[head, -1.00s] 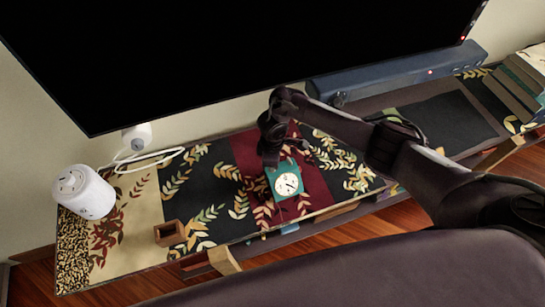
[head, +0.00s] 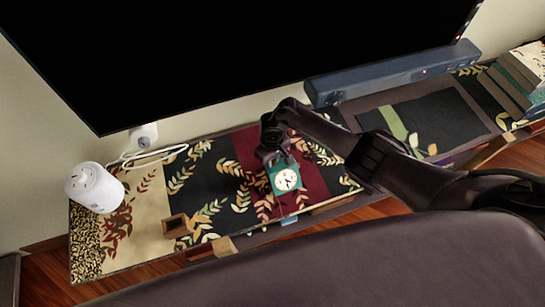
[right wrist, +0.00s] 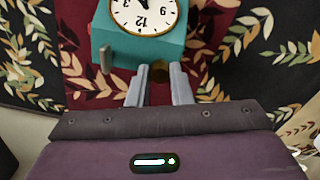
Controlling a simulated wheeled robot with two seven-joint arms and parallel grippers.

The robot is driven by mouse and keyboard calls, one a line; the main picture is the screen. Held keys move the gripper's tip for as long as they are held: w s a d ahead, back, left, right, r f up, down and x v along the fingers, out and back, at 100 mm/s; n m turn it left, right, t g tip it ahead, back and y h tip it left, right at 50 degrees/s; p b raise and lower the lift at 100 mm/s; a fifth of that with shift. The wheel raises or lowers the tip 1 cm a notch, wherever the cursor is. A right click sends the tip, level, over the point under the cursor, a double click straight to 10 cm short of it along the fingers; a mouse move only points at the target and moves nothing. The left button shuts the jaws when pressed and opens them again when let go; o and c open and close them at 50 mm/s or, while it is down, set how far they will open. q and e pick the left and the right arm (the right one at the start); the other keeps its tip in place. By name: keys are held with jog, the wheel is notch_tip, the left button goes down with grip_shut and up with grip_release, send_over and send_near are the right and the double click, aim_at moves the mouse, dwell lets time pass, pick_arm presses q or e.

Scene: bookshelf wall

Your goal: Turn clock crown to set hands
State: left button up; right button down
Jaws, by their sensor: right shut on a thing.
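The teal clock (head: 284,178) with a round white face stands on the patterned runner's dark red band. It fills the top of the right wrist view (right wrist: 110,42), its face partly cut off, with the 12 toward my gripper. The brass crown (right wrist: 160,72) shows at the clock's near edge between my finger tips. My right gripper (right wrist: 160,70) is shut on the crown. In the head view my right gripper (head: 277,157) is just behind the clock and hides the crown. My left gripper is not in view.
A white cylindrical device (head: 95,188) stands at the left end, with a cable behind it. A small open wooden box (head: 177,226) lies left of the clock. A large black screen (head: 230,50) hangs above, and a blue-grey soundbar (head: 395,75) lies behind my right arm.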

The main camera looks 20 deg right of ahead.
jog(key=shift+m, duration=0.3)
jog(key=c, duration=1.3)
grip_release()
jog(key=shift+r, duration=0.1)
jog(key=shift+r, duration=0.4)
notch_tip(320, 180, up, 7)
jog(key=shift+f+p, duration=0.1)
jog(key=shift+p, duration=0.45)
